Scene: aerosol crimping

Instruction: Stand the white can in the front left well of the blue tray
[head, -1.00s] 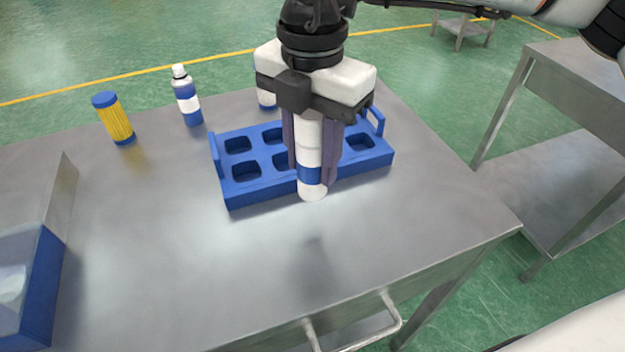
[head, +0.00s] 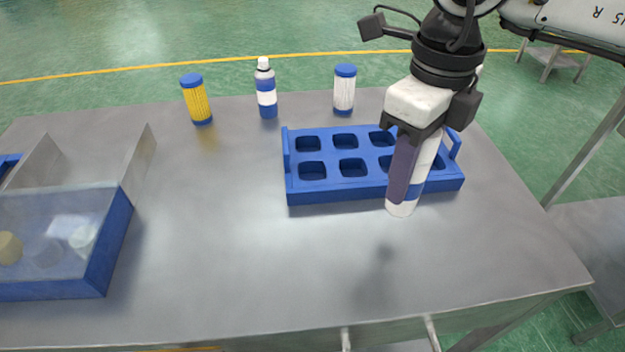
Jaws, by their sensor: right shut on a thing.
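The blue tray (head: 340,194) stands on the metal table with two rows of square wells and an upright handle at each end. Its front left well (head: 312,171) is empty. The can is slightly tilted and hangs in front of the right half of the tray, hiding some wells there. A shadow on the table nearer me suggests it is off the surface. My left gripper is not in view.
A yellow canister with a blue cap (head: 197,102), a white and blue bottle (head: 266,92) and a white canister with a blue cap (head: 344,90) stand behind. A clear-covered blue bin (head: 112,245) is at the left. The table's middle is clear.

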